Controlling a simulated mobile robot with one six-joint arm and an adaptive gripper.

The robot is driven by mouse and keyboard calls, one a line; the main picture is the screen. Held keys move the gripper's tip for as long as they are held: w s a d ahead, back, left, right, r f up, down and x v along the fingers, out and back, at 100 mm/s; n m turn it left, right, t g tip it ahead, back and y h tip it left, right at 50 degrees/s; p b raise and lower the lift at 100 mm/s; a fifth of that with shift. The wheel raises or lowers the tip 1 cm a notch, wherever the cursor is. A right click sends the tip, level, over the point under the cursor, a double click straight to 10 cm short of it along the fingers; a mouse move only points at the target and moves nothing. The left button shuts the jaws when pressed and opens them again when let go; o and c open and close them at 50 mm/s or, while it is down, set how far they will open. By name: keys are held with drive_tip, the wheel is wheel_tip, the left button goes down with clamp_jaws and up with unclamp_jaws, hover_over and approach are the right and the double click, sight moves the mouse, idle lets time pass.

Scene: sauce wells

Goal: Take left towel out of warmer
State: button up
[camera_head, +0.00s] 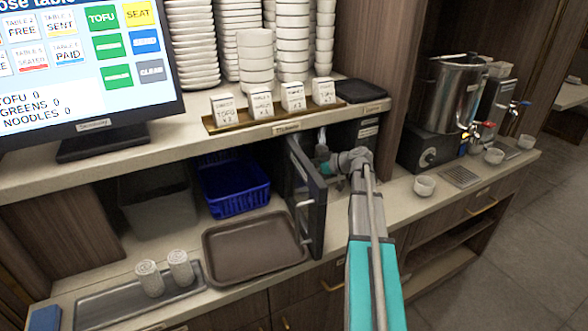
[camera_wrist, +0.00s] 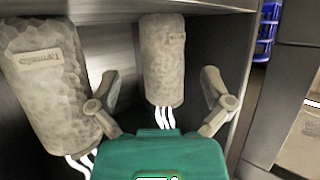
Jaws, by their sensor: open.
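In the wrist view two rolled, pale grey towels are inside the warmer. One towel (camera_wrist: 48,88), with a small label, is at the picture's left; the other towel (camera_wrist: 164,58) is near the middle. The blue basket lies at the right in this view, so the picture seems turned over and the middle towel is likely the left one. My gripper (camera_wrist: 160,84) is open, its fingers on either side of the middle towel, without clear contact. In the head view my gripper (camera_head: 328,160) is at the mouth of the dark warmer (camera_head: 368,132); the towels inside are hidden there.
The warmer door (camera_head: 306,195) stands open left of my arm. A brown tray (camera_head: 252,248) and blue basket (camera_head: 232,188) are beyond it. Two white rolls (camera_head: 180,268) stand on a grey tray (camera_head: 100,305). A small cup (camera_head: 424,186) stands right of my arm.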

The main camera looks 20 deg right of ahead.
idle(0.3)
drive_tip(key=shift+b+x, duration=1)
drive_tip(key=shift+x, duration=1.6)
drive_tip(key=shift+s+a+f, duration=0.1)
drive_tip(key=c, duration=1.1)
